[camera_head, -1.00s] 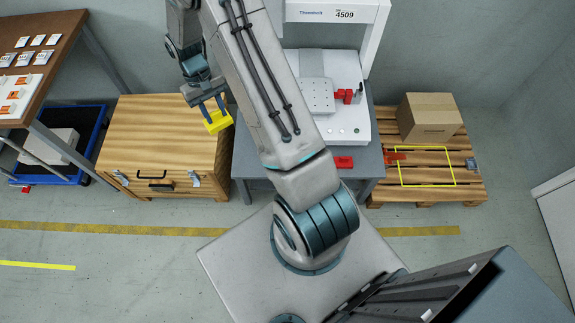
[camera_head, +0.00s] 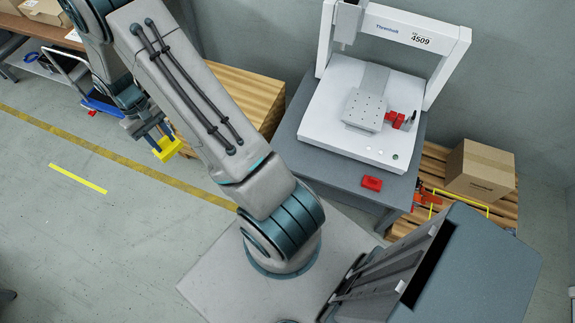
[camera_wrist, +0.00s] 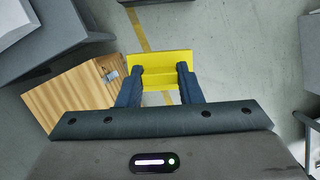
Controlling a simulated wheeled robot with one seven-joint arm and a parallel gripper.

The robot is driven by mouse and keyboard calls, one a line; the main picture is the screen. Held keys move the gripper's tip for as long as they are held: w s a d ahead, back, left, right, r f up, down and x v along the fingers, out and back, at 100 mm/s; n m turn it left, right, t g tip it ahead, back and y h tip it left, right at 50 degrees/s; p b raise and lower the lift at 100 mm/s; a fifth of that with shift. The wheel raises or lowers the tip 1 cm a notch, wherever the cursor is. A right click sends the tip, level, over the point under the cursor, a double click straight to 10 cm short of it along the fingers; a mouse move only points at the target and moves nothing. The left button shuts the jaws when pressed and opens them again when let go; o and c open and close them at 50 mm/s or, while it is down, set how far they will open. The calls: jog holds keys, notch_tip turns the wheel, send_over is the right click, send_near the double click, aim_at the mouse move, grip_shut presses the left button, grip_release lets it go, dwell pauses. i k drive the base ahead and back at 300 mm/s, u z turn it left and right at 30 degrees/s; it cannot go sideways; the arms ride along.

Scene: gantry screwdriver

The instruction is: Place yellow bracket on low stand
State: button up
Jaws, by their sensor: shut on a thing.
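The yellow bracket (camera_head: 168,148) is held in my gripper (camera_head: 160,137), in the air left of the wooden chest. In the wrist view the bracket (camera_wrist: 158,61) sits between the two dark fingers of my gripper (camera_wrist: 160,80), which are shut on it. Bare floor shows beyond it there. I cannot tell for sure which thing is the low stand. The wooden chest (camera_head: 243,90), partly hidden behind my arm, and the grey table (camera_head: 340,178) under the screwdriver machine are both low supports in view.
The white gantry screwdriver machine (camera_head: 335,120) carries a grey plate (camera_head: 365,110) and a red part (camera_head: 396,119). A red block (camera_head: 372,183) lies on the table's front. A cardboard box (camera_head: 480,170) stands on the pallet at right. Open floor (camera_head: 80,230) lies at left.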

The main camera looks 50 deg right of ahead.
aim_at(310, 164)
jog(key=k, duration=0.95)
jog(key=z, duration=1.2)
jog(key=i, duration=0.5)
